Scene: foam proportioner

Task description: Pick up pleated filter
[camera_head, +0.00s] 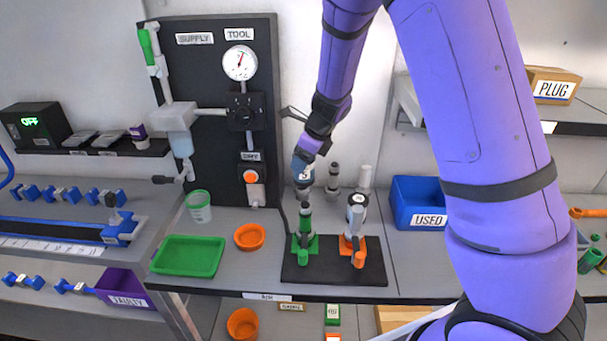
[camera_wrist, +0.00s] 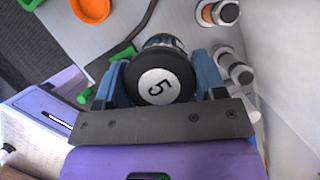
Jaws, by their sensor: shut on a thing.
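My gripper (camera_head: 303,160) is above the dark base plate (camera_head: 345,276) at the middle of the bench. Its blue fingers show in the wrist view (camera_wrist: 160,78), shut on a round part with a black cap and a white disc marked 5 (camera_wrist: 158,85). The held part also shows in the head view (camera_head: 304,173), upright above the green stand (camera_head: 304,240). In the wrist view a light, dark-streaked body shows past the cap. I cannot tell whether the held part is the pleated filter. Whether it touches the green piece below is unclear.
An orange stand (camera_head: 358,258) with a white-and-grey part stands right of the green one. Small grey fittings (camera_head: 334,178) and a white cylinder (camera_head: 365,177) stand behind. A green tray (camera_head: 188,256), an orange dish (camera_head: 250,236) and a blue USED bin (camera_head: 416,205) flank the base plate.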

